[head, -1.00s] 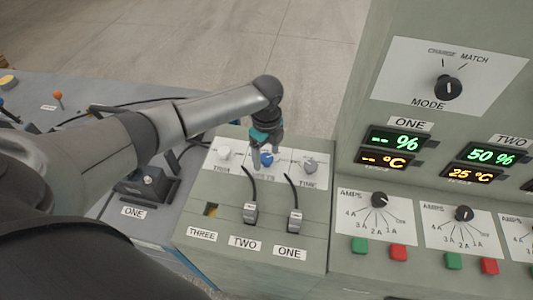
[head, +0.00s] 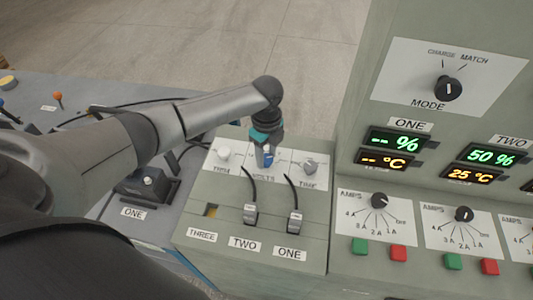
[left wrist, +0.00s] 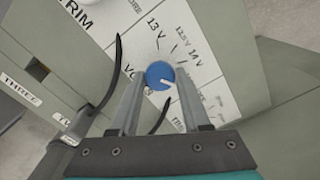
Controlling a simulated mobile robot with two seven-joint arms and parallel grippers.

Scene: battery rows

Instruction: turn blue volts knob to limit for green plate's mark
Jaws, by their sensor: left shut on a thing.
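The blue volts knob (head: 268,159) sits on a white panel between the TRIM knob (head: 224,154) and the TIME knob (head: 309,164). I cannot make out a green plate. My right gripper is out of view.
Two black cables run to plugs (head: 250,214) above the TWO and ONE labels; the THREE socket (head: 211,210) is empty. An upright cabinet at the right carries a MODE knob (head: 448,88), lit displays (head: 397,140) and AMPS dials (head: 380,200).

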